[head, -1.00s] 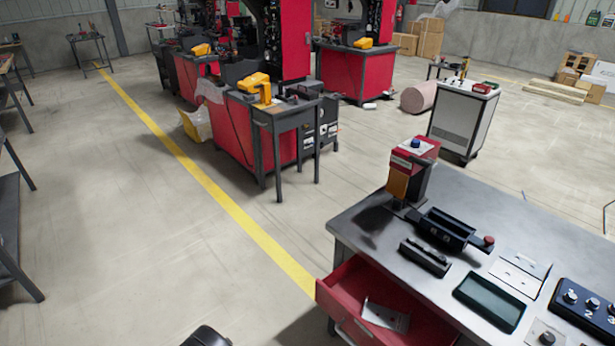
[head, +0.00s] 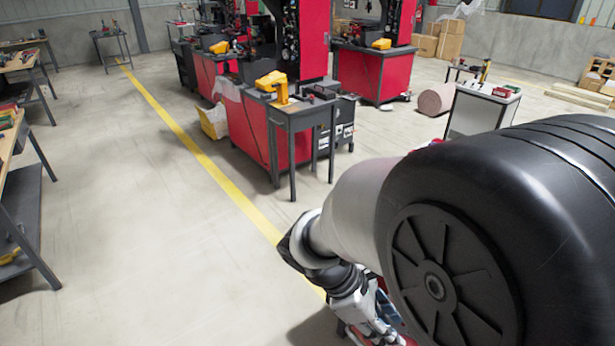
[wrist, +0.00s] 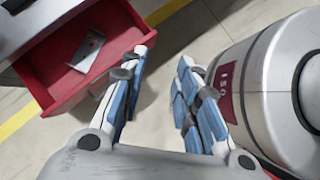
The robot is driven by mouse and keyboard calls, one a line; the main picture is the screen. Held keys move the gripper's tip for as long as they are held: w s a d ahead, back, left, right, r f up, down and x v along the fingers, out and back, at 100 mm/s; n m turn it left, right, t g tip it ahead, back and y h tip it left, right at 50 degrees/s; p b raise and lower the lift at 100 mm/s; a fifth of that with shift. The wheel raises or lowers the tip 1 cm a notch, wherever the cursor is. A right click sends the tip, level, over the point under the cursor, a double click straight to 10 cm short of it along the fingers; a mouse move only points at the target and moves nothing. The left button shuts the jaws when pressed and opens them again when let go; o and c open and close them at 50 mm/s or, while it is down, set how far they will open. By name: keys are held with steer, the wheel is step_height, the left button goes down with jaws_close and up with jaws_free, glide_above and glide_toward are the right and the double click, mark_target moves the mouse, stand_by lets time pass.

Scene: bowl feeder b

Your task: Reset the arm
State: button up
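My gripper (wrist: 163,62) is open and empty in the wrist view. Its two blue-padded fingers are apart, with bare floor between them. In the head view my arm fills the lower right, bent down, and my gripper (head: 368,318) shows partly at its lower end, where its fingers cannot be made out clearly.
An open red drawer (wrist: 52,92) lies left of my gripper in the wrist view, with a metal plate (wrist: 87,50) in it. My arm hides the workbench in the head view. A red machine bench (head: 248,130) stands farther back. The floor (head: 140,230) at left is clear.

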steer(key=s+r+m+t+y, duration=0.5)
steer(key=s+r+m, duration=0.5)
steer(key=m, duration=0.5)
step_height(320, 180, up, 2)
steer(key=shift+a+r+m+t+y, duration=0.15)
steer(key=shift+m+t+y, duration=0.25)
steer(key=shift+y, duration=0.7)
